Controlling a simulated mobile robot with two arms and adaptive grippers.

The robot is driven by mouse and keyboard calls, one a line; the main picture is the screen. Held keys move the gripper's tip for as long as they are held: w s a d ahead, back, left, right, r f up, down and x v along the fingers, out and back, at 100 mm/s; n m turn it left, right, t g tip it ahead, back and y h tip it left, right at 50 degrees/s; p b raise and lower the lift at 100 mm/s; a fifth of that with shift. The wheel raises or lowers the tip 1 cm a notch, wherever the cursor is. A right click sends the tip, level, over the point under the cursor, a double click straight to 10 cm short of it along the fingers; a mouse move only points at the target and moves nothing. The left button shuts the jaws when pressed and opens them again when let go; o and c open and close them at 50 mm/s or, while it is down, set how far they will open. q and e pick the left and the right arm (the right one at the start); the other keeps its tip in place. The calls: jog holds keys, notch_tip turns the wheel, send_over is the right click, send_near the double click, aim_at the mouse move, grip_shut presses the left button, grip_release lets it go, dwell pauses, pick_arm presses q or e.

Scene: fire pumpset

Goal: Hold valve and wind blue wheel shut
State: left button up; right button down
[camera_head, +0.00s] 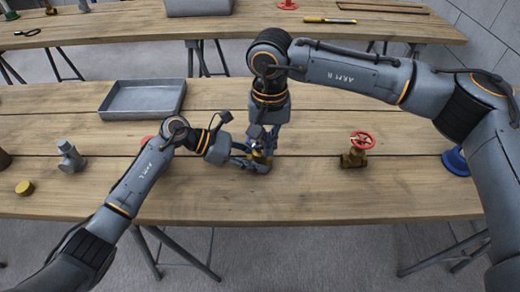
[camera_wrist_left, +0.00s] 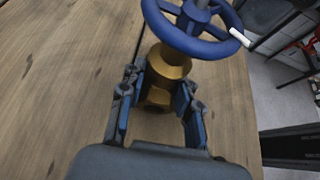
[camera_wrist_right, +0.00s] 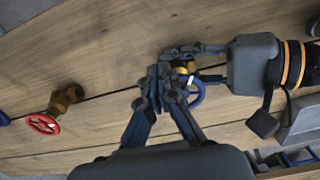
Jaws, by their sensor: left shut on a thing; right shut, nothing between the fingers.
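The brass valve (camera_wrist_left: 168,62) with the blue wheel (camera_wrist_left: 222,47) stands upright on the near wooden table. A white handle (camera_wrist_left: 240,38) sticks out from the wheel's rim. My left gripper (camera_wrist_left: 158,100) is shut on the valve's brass body below the wheel. In the head view my left gripper (camera_head: 250,162) reaches the valve from the left. My right gripper (camera_head: 262,142) points down over the wheel from above. In the right wrist view my right gripper's fingers (camera_wrist_right: 163,85) are shut and empty beside the blue wheel (camera_wrist_right: 196,94). They partly hide the valve; contact with the wheel cannot be told.
A brass valve with a red wheel (camera_head: 358,150) stands to the right, with a blue object (camera_head: 455,161) beyond it. A grey tray (camera_head: 143,98), a grey fitting (camera_head: 70,157) and a brass cap (camera_head: 25,188) lie to the left. A second table (camera_head: 130,28) stands behind.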

jog(key=shift+w+a, duration=0.1)
jog(key=shift+w, duration=0.05)
dwell(0.6)
jog(key=shift+a, duration=1.7)
